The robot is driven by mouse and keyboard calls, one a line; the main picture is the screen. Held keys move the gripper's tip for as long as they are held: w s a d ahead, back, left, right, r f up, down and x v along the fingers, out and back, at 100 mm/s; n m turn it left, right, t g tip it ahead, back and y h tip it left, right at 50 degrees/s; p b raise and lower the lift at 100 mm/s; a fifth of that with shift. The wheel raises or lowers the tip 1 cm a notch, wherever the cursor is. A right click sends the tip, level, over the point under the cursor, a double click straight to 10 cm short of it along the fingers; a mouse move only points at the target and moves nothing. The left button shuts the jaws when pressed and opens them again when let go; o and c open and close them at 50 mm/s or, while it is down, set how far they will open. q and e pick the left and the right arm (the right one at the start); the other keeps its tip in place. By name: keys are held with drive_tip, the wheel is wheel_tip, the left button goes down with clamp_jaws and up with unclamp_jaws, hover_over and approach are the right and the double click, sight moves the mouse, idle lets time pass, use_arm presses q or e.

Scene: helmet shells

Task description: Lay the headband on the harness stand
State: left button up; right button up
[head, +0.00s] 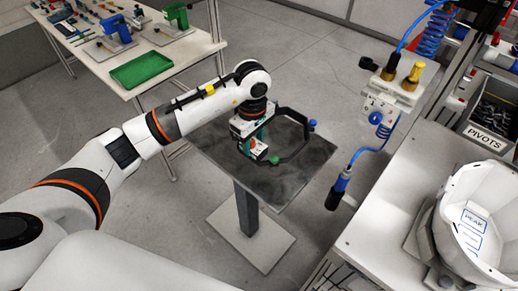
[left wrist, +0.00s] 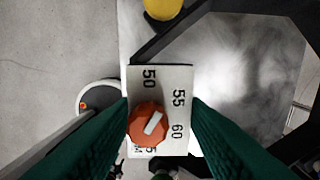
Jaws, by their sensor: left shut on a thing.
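The headband (head: 307,136) is a black angular band with a blue knob, a green knob and a white size plate. My left gripper (head: 254,146) is shut on its plate end, above the dark square top of the harness stand (head: 215,150). In the left wrist view the green fingers of my left gripper (left wrist: 160,112) flank the white plate (left wrist: 178,80), marked 50, 55 and 60, with an orange dial. The black band of the headband (left wrist: 225,12) runs off to the right. I cannot tell whether the band touches the top. My right gripper is not in view.
A white bench (head: 380,225) at right carries a white helmet shell (head: 470,215) and a PIVOTS bin (head: 487,125). A blue-hosed tool (head: 339,190) hangs right of the stand. A table with a green tray (head: 141,68) stands at back left. Open floor surrounds the stand.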

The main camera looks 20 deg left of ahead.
use_arm(q)
drive_tip(key=shift+f, duration=0.9)
wheel_tip(320, 180, down, 4)
drive_tip(key=shift+r+p, duration=0.1)
drive_tip(key=shift+p, duration=0.7)
drive_tip(key=shift+f+b, duration=0.2)
drive_tip(key=shift+b, duration=0.1)
drive_tip(key=o, duration=1)
